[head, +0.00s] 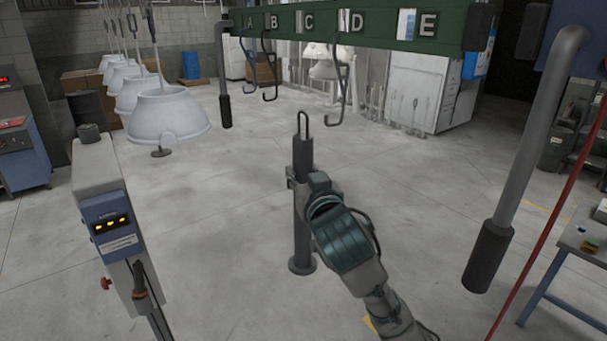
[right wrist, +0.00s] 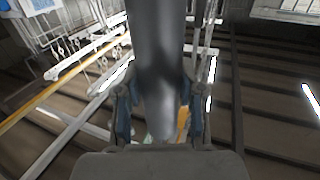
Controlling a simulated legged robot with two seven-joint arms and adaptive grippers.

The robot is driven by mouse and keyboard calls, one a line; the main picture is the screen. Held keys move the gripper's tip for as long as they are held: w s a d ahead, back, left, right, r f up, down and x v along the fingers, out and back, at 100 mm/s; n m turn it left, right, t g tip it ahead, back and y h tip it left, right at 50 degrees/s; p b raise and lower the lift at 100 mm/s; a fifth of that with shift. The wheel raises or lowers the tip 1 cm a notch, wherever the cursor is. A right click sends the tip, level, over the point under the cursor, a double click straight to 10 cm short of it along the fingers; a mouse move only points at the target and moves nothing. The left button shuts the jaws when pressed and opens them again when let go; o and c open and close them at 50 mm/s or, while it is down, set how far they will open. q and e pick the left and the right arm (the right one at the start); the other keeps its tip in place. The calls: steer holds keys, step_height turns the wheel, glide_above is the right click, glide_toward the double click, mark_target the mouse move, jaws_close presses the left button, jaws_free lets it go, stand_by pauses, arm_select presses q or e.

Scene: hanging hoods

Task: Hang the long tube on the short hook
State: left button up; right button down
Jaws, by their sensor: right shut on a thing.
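The long tube (head: 302,222) is dark grey and upright, with a wire loop (head: 303,124) on top and a wider round foot below. My right gripper (head: 298,178) is shut around its upper part; the right wrist view shows the tube (right wrist: 158,60) between both fingers. Dark wire hooks hang from a green rail (head: 385,30) lettered A to E: one near A (head: 248,75), one near B (head: 269,75) and one near D (head: 343,95). The D hook reaches lowest in the picture. The loop is below the hooks and apart from them. My left gripper is not in view.
Grey handles (head: 224,75) and (head: 515,170) hang from the rail's ends. White hoods (head: 165,115) hang at the left. A control post (head: 110,215) stands front left, a blue-legged table (head: 580,245) at the right. The floor around the tube is clear.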

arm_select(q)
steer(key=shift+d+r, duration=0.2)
arm_select(e)
steer(key=shift+d+r, duration=0.1)
steer(key=shift+d, duration=0.15)
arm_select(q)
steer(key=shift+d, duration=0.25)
arm_select(e)
steer(key=shift+d, duration=0.1)
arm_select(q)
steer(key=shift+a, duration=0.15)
arm_select(e)
steer(key=shift+w+a, duration=0.1)
steer(key=shift+a, duration=0.1)
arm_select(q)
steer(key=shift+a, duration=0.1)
arm_select(e)
steer(key=shift+w, duration=0.1)
steer(key=shift+w+d, duration=0.1)
steer(key=shift+d, duration=0.15)
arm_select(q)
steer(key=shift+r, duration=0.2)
arm_select(e)
steer(key=shift+w+d, duration=0.15)
steer(key=shift+d, duration=0.55)
arm_select(q)
steer(key=shift+p, duration=0.35)
arm_select(e)
steer(key=shift+w+a, duration=0.1)
steer(key=shift+a, duration=0.05)
